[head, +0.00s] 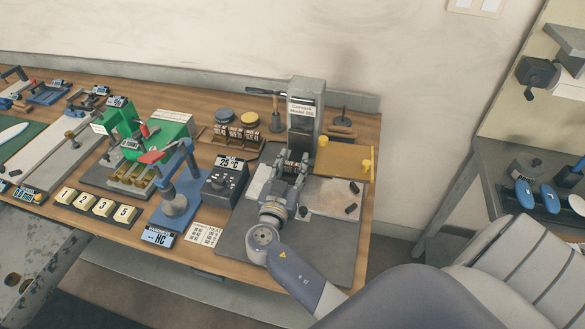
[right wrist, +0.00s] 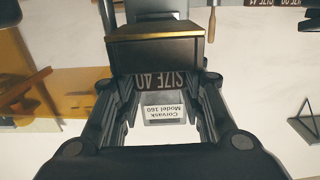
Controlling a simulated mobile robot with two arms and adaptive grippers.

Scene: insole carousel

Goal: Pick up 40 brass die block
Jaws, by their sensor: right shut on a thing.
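The size 40 die block (right wrist: 155,50) is dark with a brass-coloured edge, and its SIZE 40 label reads upside down in the right wrist view. It also shows in the head view (head: 293,156), in front of the grey machine. My right gripper (right wrist: 160,88) is shut on it, with a finger at each side. In the head view, the right gripper (head: 288,177) is over the grey mat and points toward the machine. My left gripper is not in view.
The grey Corvask Model 160 machine (head: 306,112) stands just behind the block, with a tan plate (head: 344,159) to its right. Several labelled blocks (head: 236,134) stand on a rack to the left. A dark temperature box (head: 225,181) and blue press (head: 180,190) are left of my arm.

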